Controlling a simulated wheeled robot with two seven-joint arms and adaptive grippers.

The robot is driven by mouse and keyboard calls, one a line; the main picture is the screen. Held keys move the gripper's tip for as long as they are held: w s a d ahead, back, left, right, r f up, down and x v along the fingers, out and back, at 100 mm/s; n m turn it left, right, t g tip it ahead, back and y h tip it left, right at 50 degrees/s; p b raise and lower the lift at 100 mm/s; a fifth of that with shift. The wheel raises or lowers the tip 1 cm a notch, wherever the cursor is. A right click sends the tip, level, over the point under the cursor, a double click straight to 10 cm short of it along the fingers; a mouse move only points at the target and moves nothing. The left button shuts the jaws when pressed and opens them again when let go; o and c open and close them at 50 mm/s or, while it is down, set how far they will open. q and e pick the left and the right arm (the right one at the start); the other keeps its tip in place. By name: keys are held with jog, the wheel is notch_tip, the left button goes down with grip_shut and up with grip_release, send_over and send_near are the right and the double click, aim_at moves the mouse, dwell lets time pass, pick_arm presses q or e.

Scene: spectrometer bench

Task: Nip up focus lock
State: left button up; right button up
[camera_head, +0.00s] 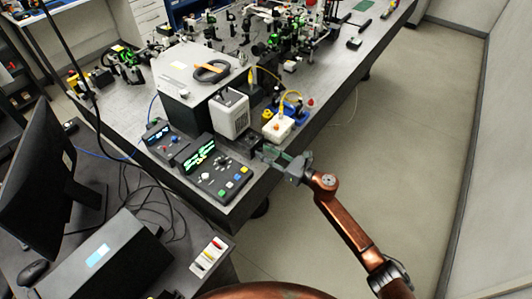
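My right gripper (271,155) reaches in from the lower right, at the right edge of the optical bench (240,206). Its fingers are small and dark here, and I cannot tell whether they are open or shut. A small dark block (249,142) sits just left of the fingertips; I cannot tell whether they touch. A white box (278,127) with a yellow cable stands just beyond the gripper. No part can be made out for certain as the focus lock. My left gripper is not in view.
Left of the gripper are a control box (216,180) with a green display and coloured buttons, and a pale vented unit (230,113). Optics (285,35) crowd the far bench. A monitor (50,180) stands at left. The floor (390,130) right of the bench is clear.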

grip_shut()
jog(key=shift+m, duration=0.3)
jog(key=m+p, duration=0.1)
jog(key=m, duration=0.4)
jog(key=shift+r+m+p, duration=0.15)
jog(key=shift+m+p, duration=0.2)
jog(key=shift+m, duration=0.05)
jog(key=m+p, duration=0.2)
jog(key=m, duration=0.3)
jog(key=m+p, duration=0.3)
jog(key=m, duration=0.4)
jog(key=shift+r+m, duration=0.1)
jog(key=shift+m, duration=0.2)
jog(key=m+p, duration=0.2)
jog(key=m, duration=0.1)
jog(key=shift+m, duration=0.3)
jog(key=shift+m+p, duration=0.55)
jog(key=shift+m, duration=0.95)
